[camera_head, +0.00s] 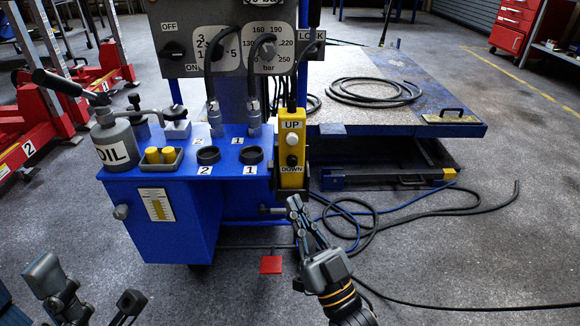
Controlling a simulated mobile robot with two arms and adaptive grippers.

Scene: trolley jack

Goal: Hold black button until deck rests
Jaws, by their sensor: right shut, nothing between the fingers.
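A yellow pendant (291,178) marked UP and DOWN hangs at the right side of the blue cart. Its upper button (292,139) looks pale; the black button (291,160) is below it, above the DOWN label. My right gripper (294,204) is shut and empty, its tips just below the pendant; I cannot tell whether they touch it. The deck (410,110), a grey and blue platform, stands at the right above a lower blue frame, with a dark gap between them. My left gripper (88,290) is open and empty at the lower left.
A coiled cable (375,90) lies on the deck. Loose hoses (440,212) cross the floor. A red square (271,264) lies before the cart. Red stands (35,125) are left.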

